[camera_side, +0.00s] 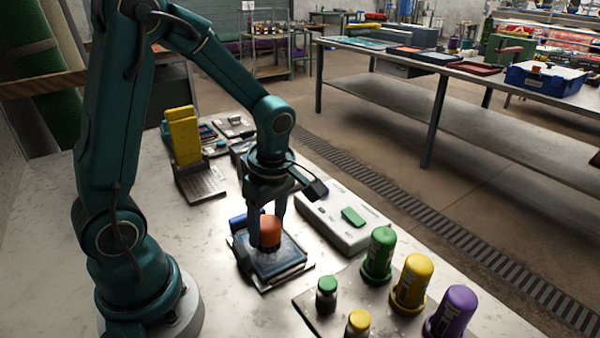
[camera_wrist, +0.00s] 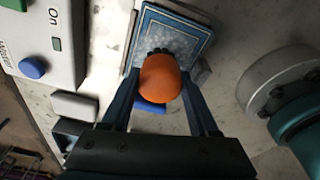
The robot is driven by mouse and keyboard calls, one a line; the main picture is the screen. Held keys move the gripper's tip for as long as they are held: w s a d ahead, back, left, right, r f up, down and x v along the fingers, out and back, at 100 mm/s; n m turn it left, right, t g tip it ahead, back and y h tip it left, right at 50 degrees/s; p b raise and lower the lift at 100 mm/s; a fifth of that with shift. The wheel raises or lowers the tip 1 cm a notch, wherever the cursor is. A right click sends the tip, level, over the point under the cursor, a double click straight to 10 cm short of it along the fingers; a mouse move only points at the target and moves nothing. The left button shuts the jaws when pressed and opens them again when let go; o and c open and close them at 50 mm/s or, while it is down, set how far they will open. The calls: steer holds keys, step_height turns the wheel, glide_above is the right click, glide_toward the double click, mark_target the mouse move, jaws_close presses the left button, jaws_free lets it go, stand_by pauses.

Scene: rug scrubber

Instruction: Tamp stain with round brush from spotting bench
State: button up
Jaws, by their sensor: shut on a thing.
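My gripper (camera_side: 267,212) is shut on the round brush, whose orange knob (camera_side: 270,231) sits between the two fingers. In the wrist view the orange knob (camera_wrist: 160,78) lies between the fingertips of my gripper (camera_wrist: 160,85), with dark bristles just beyond it. The brush is over a blue rug sample (camera_side: 290,262) with a pale patch, lying on a dark tray. The sample (camera_wrist: 192,32) also shows in the wrist view. The bristles appear at the pale patch; I cannot tell whether they touch. A blue piece (camera_side: 238,220) is partly hidden behind the brush.
A white device (camera_side: 345,222) with a green button stands to the right of the sample. Green (camera_side: 379,256), yellow (camera_side: 413,282) and purple (camera_side: 455,310) bottles and smaller jars stand at front right. A yellow block (camera_side: 184,136) stands behind. The left bench is clear.

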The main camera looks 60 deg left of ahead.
steer(key=shift+r, duration=0.1)
steer(key=shift+r, duration=3.4)
